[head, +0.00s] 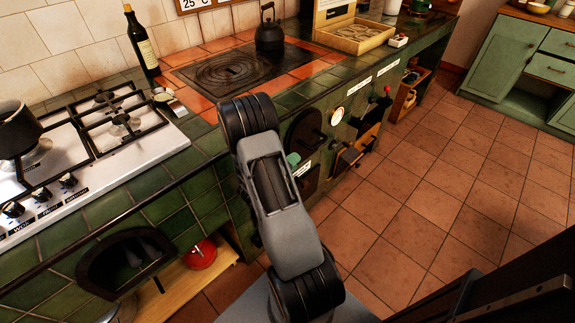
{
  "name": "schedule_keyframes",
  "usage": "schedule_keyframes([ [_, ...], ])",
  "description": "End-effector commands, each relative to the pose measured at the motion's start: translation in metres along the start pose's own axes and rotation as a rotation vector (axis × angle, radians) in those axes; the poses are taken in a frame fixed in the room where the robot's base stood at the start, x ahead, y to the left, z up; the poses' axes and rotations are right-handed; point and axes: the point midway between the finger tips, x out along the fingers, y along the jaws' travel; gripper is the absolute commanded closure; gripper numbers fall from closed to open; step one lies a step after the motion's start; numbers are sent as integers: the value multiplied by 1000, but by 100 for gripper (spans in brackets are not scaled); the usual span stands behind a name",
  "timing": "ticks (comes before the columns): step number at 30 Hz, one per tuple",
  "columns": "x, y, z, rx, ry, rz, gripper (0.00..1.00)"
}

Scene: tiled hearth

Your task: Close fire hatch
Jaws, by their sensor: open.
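The green-tiled stove front holds a round black hatch (305,131) just right of my arm. Its left side is hidden behind my arm, and I cannot tell whether it stands open. Further right, a dark squarish opening (371,137) shows something brown inside, with dark grey and black parts jutting out in front of it. The labels are too small to read, so I cannot tell which one is the fire hatch. My grey and black arm fills the middle of the view. I cannot make out my gripper; the far end of my arm is hidden.
A black hotplate (232,71) bears a dark kettle (269,30). A wine bottle (142,45) stands beside it. A gas hob (88,143) with a pot (17,130) is at left. An arched opening (128,262) lies below. The tiled floor (440,170) at right is clear.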

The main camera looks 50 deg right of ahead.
Motion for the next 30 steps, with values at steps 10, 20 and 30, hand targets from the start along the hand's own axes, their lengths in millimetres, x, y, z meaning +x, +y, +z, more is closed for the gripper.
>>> schedule_keyframes([
  [10,-23,0,0,0,1,1,58],
  [20,-24,0,0,0,0,0,58],
  [30,-23,0,0,0,0,0,58],
])
